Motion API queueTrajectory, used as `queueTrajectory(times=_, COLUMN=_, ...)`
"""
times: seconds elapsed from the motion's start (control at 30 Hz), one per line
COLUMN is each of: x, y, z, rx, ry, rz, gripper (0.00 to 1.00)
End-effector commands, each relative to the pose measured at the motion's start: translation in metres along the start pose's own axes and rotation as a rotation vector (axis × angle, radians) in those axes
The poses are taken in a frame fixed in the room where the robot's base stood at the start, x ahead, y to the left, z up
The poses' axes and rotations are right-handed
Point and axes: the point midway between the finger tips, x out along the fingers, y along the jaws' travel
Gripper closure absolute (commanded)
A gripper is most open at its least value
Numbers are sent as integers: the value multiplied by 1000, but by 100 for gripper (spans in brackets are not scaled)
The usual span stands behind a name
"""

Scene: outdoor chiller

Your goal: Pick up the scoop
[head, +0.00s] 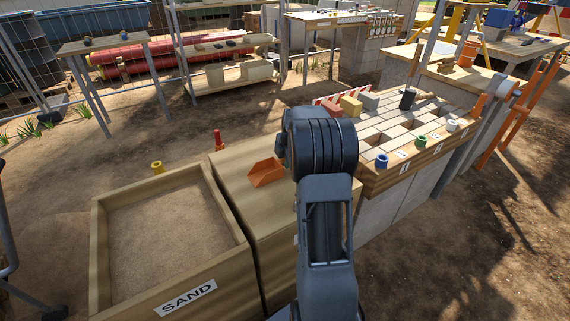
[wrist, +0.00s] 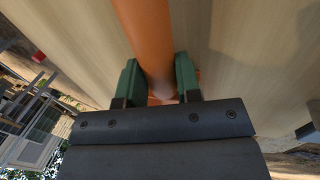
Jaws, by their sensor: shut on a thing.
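The orange scoop (head: 266,173) shows in the head view over the wooden bench top, just left of my arm. My arm hides its handle there. In the wrist view the round orange scoop handle (wrist: 144,35) runs between the two green finger pads of my gripper (wrist: 158,82). The pads are shut on the handle from both sides. In the head view my gripper is hidden behind my own wrist. I cannot tell whether the scoop touches the bench top.
A wooden sand box (head: 160,225) labelled SAND stands left of the wooden bench (head: 240,203). To the right is a paved table (head: 390,130) with blocks and coloured cups. A red-topped object (head: 218,137) stands at the bench's back-left corner.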

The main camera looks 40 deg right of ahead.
Motion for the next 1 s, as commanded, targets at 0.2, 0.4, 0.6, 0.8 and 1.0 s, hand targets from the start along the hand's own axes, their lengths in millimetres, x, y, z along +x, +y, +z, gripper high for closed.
queueTrajectory(times=0.2, x=0, y=0, z=0, rx=0, ry=0, rz=0, gripper=100)
queueTrajectory(times=0.4, x=-6, y=2, z=0, rx=0, ry=-1, rz=2, gripper=100)
queueTrajectory(times=0.6, x=-27, y=8, z=0, rx=0, ry=-1, rz=3, gripper=100)
queueTrajectory(times=0.8, x=-64, y=-5, z=5, rx=3, ry=-2, rz=3, gripper=100)
queueTrajectory(times=1.0, x=-110, y=-29, z=12, rx=4, ry=-2, rz=3, gripper=100)
